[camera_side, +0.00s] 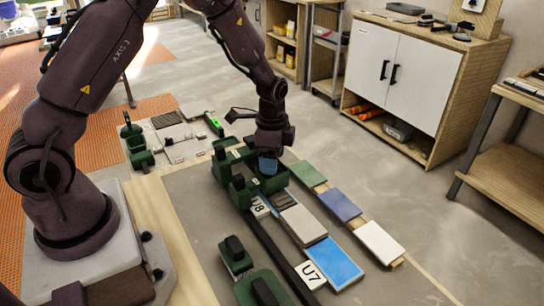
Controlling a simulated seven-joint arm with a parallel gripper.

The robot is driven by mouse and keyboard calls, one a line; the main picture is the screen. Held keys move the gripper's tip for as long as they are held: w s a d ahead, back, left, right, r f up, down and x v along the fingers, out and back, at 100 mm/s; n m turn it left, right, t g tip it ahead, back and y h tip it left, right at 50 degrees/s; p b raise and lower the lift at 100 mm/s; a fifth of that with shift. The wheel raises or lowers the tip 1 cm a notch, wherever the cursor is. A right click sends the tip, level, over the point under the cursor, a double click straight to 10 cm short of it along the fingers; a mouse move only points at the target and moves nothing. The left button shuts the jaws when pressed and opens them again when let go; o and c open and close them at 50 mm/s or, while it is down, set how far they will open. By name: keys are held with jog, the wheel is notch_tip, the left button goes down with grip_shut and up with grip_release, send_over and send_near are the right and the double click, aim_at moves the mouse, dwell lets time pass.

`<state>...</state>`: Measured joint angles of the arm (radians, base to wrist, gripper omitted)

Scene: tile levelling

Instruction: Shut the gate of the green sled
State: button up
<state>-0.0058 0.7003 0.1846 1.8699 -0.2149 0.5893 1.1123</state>
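A dark green assembly with several upright blocks (222,168), which looks like the green sled, stands at the far end of a black rail on the grey work board. My gripper (268,162) points down over the right side of this assembly. A small blue part shows at my fingertips; I cannot tell whether it is held or lies behind them. The fingers are too small and dark to show whether they are open. I cannot make out the gate or its position, as my gripper hides part of the assembly.
A grey tile (303,225) and a bright blue tile (333,265) lie along the rail (277,255), near labels U8 and U7 (310,275). Green, blue and white samples (380,243) lie on a strip to the right. Black-handled green blocks (236,262) stand in front. A white cabinet (405,75) is behind.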

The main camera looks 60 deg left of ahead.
jog(key=c, duration=0.9)
jog(key=shift+o, duration=0.2)
jog(key=shift+n, duration=0.3)
jog(key=n, duration=0.3)
jog(key=shift+n, duration=0.3)
jog(key=n, duration=0.4)
jog(key=shift+n, duration=0.3)
jog(key=n, duration=0.4)
jog(key=shift+n, duration=2.5)
